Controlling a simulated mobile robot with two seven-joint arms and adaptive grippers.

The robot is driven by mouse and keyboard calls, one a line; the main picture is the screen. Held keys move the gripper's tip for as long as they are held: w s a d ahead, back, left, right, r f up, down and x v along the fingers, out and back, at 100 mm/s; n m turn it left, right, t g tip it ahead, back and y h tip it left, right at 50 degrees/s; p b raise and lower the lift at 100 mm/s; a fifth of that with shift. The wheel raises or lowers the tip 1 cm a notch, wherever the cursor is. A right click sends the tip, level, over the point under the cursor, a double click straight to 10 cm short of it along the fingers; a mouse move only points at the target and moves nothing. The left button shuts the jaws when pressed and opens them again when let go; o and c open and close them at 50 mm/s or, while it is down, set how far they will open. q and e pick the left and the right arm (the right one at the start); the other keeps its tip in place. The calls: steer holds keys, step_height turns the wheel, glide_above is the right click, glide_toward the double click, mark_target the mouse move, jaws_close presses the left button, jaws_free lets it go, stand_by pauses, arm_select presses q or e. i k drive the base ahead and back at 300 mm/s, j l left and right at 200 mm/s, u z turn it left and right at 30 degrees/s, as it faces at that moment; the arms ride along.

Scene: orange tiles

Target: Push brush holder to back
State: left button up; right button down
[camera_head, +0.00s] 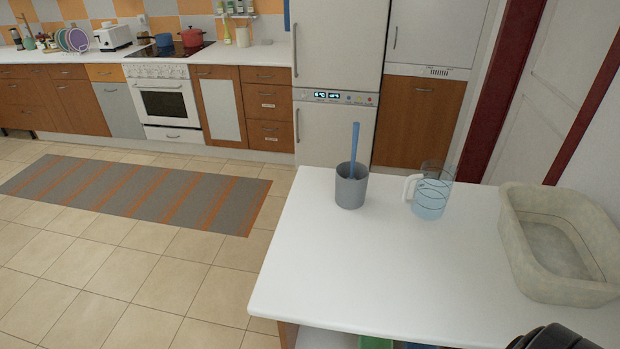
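The brush holder (350,190) is a grey cup standing upright on the white counter (400,270), near its back edge and left of the middle. A blue brush (355,145) stands in it, with its handle sticking up above the rim. Neither of my grippers shows in the head view. A dark rounded part at the bottom right edge is cut off, and I cannot tell what it is.
A clear measuring jug (431,194) with bluish contents stands right of the holder. A stone-like basin (560,245) fills the counter's right side. The counter's front and left are clear. Behind are a fridge (335,130), a striped rug (140,195) and kitchen cabinets.

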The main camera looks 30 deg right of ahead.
mark_target(350, 194)
steer(key=i+j+u, duration=0.2)
steer(key=i+j, duration=0.4)
steer(key=j, duration=0.25)
steer(key=i+j+u, duration=0.15)
steer(key=i+j, duration=0.55)
steer(key=i+l+z, duration=0.1)
steer(key=i+z, duration=0.25)
steer(key=z, duration=0.15)
steer(key=i+z, duration=0.3)
steer(key=z, duration=0.15)
steer(key=i+j+z, duration=0.15)
steer(key=i+z, duration=0.2)
steer(key=z, duration=0.15)
steer(key=i+j+z, duration=0.25)
steer(key=z, duration=0.25)
steer(key=i+j+z, duration=0.1)
steer(key=i+z, duration=0.2)
steer(key=z, duration=0.2)
steer(key=i+j+z, duration=0.2)
steer(key=z, duration=0.3)
steer(key=i+j+z, duration=0.3)
steer(key=z, duration=0.2)
steer(key=i+j+z, duration=0.15)
steer(key=j+z, duration=0.35)
